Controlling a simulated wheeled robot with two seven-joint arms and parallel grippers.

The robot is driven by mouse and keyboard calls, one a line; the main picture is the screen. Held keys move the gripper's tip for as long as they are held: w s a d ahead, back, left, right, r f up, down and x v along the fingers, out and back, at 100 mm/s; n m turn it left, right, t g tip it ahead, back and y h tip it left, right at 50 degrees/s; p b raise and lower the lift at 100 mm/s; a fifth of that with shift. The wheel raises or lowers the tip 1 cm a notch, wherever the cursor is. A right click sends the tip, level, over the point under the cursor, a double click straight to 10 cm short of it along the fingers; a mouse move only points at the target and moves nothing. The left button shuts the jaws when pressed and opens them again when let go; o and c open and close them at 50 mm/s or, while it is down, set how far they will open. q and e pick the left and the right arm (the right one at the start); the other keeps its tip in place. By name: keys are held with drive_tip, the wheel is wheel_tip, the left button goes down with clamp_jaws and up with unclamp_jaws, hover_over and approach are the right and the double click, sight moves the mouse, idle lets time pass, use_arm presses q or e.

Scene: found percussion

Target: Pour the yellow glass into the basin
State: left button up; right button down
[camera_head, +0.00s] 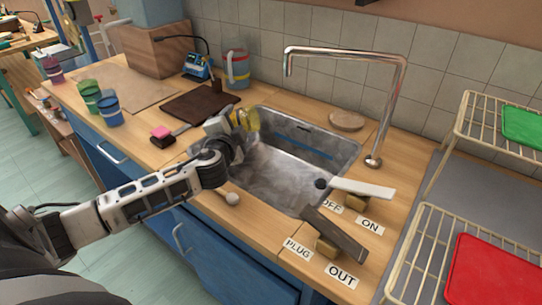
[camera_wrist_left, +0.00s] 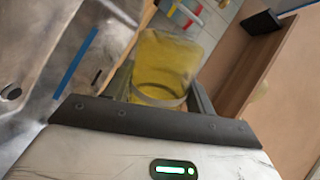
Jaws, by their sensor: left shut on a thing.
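The yellow glass (camera_head: 252,118) is in my left gripper (camera_head: 243,122), over the left edge of the basin in the head view. It also shows in the left wrist view (camera_wrist_left: 165,68), where the jaws close around it. The glass looks tilted; its contents cannot be made out. The steel basin (camera_head: 270,175) is set in the wooden counter, with a blue stripe on its far wall. The wrist view shows the basin wall (camera_wrist_left: 95,50) to the left of the glass. My right gripper is not in view.
A tall faucet (camera_head: 400,95) stands behind the basin. Levers by labels OFF, ON, PLUG and OUT (camera_head: 341,276) are at right. Purple, green and blue cups (camera_head: 109,110) stand at left.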

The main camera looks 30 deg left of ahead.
use_arm(q)
drive_tip(key=shift+d+r+n, duration=0.1)
drive_tip(key=shift+r+n, duration=0.4)
drive_tip(key=shift+r, duration=0.35)
drive_tip(key=shift+d+f, duration=0.1)
drive_tip(key=shift+n+b, duration=0.5)
drive_tip(key=shift+n, duration=0.4)
drive_tip(key=shift+w+r+n+t+b, duration=0.1)
drive_tip(key=shift+r+n+t+b, duration=0.25)
drive_tip(key=shift+n, duration=0.35)
drive_tip(key=shift+r+n+h, duration=0.25)
drive_tip(key=shift+n+h, duration=0.05)
drive_tip(key=shift+n, duration=0.4)
drive_tip(key=shift+s+a+r+n+t, duration=0.35)
drive_tip(key=shift+a+r+n, duration=0.4)
drive_tip(key=shift+n, duration=0.45)
drive_tip(key=shift+s+a+n, duration=0.2)
drive_tip(key=shift+a+n, duration=0.15)
drive_tip(key=shift+n, duration=0.25)
drive_tip(key=shift+s+a+f+n+b, duration=0.2)
drive_tip(key=shift+f+n+b, duration=0.2)
drive_tip(key=shift+n, duration=0.2)
drive_tip(key=shift+s+a+r+n+t+p, duration=0.1)
drive_tip(key=shift+a+r+n+t+p, duration=0.35)
drive_tip(key=shift+n, duration=0.55)
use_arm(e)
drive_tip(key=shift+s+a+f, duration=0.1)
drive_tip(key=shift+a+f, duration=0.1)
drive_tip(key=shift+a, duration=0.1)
